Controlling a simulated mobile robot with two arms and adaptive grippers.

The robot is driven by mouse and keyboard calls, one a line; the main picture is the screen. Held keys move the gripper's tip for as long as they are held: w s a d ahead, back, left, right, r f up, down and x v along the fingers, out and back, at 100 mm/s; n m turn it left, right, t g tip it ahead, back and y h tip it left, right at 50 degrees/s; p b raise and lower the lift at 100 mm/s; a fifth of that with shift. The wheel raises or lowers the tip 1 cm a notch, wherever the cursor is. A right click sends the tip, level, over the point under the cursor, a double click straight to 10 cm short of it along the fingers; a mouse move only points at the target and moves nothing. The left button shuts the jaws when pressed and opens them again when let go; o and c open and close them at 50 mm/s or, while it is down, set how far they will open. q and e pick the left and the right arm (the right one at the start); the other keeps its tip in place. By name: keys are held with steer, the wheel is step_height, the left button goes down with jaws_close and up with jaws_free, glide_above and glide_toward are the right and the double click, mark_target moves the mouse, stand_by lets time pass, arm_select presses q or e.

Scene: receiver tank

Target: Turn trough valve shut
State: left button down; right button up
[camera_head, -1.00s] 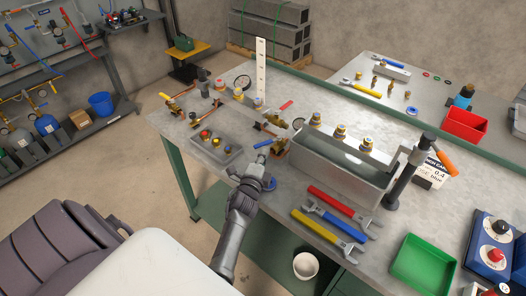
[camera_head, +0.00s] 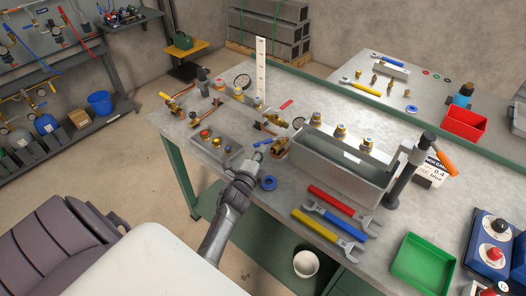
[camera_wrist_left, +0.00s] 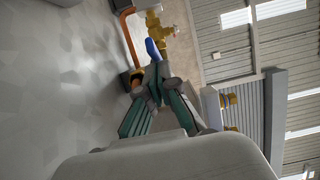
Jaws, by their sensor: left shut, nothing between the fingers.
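The trough valve is a brass valve (camera_head: 279,147) at the left end of the grey metal trough (camera_head: 345,187). Its blue lever handle (camera_head: 263,142) points out to the left. My left gripper (camera_head: 257,157) is shut and empty, just in front of the handle, on its near side. In the left wrist view, the fingertips (camera_wrist_left: 153,80) are close below the blue handle (camera_wrist_left: 152,48), with the brass valve (camera_wrist_left: 161,28) behind it. I cannot tell whether fingers and handle touch. My right gripper is not in view.
A blue ring (camera_head: 268,183) lies on the bench just right of my left wrist. Red, blue and yellow wrenches (camera_head: 335,222) lie in front of the trough. A black post with an orange handle (camera_head: 408,172) stands right.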

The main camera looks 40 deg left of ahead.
arm_select(q)
steer(key=shift+a+r+m+h, duration=0.1)
steer(key=shift+a+m+h, duration=0.5)
steer(key=shift+h, duration=0.1)
steer(key=shift+w+a+m+h, duration=0.2)
steer(key=shift+a+m+h, duration=0.45)
steer(key=shift+h, duration=0.45)
steer(key=m+h+b, duration=0.1)
steer(key=h, duration=0.1)
steer(key=w+a+m+h+b, duration=0.1)
steer(key=h+b, duration=0.1)
steer(key=a+m+h+b, duration=0.1)
steer(key=h+b, duration=0.1)
steer(key=shift+w+a+f+m, duration=0.2)
steer(key=shift+w+f+m, duration=0.05)
steer(key=shift+f+m, duration=0.1)
steer(key=shift+w+a+r+m+g+h, duration=0.1)
steer(key=shift+w+m+g+h, duration=0.05)
steer(key=shift+m+g+h, duration=0.2)
steer(key=shift+w+a+r+b, duration=0.15)
steer(key=shift+w+a+b, duration=0.15)
steer(key=shift+b, duration=0.55)
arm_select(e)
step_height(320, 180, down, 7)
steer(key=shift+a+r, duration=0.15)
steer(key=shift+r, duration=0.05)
